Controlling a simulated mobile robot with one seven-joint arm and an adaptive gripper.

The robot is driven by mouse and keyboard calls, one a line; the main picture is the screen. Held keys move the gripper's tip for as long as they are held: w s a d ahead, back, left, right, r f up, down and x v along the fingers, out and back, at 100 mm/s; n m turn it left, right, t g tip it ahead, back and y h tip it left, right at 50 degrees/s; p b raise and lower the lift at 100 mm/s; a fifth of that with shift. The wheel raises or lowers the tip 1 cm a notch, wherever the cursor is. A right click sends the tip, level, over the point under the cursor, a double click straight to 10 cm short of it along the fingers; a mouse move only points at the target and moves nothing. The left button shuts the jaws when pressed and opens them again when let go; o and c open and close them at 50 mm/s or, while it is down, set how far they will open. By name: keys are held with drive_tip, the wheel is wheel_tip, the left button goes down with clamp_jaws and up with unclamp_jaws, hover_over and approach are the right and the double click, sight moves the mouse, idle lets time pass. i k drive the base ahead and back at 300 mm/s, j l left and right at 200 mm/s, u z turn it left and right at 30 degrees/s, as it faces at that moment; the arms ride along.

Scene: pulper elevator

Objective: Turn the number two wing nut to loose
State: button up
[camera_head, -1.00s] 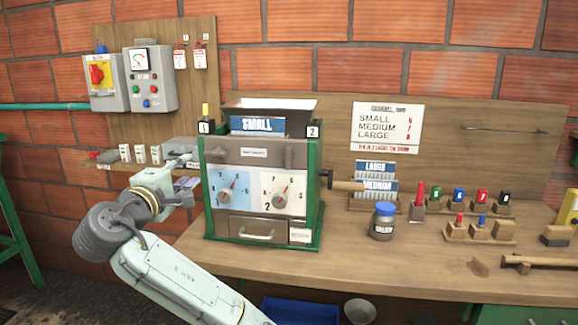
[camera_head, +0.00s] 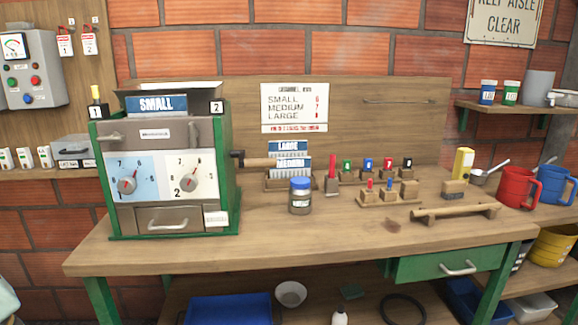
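The pulper (camera_head: 165,165) is a grey box in a green frame at the left of the bench, with a blue SMALL sign (camera_head: 157,104) near its top. I cannot make out a wing nut at plate 2. The front has two dials with red pointers, one on blue (camera_head: 129,184) and one on white (camera_head: 190,181). My gripper is not in view.
A dark crank with a wooden handle (camera_head: 258,162) sticks out of the pulper's right side. A blue-lidded jar (camera_head: 300,196) and small colored-topped blocks (camera_head: 388,190) stand on the bench (camera_head: 330,235). A control box (camera_head: 33,70) is at the left wall.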

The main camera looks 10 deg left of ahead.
sight(193, 132)
drive_tip(key=j+u, duration=0.15)
drive_tip(key=j, duration=0.45)
drive_tip(key=i+j+u, duration=0.1)
drive_tip(key=j, duration=0.5)
drive_tip(key=i+j+u, duration=0.15)
drive_tip(key=j, duration=0.45)
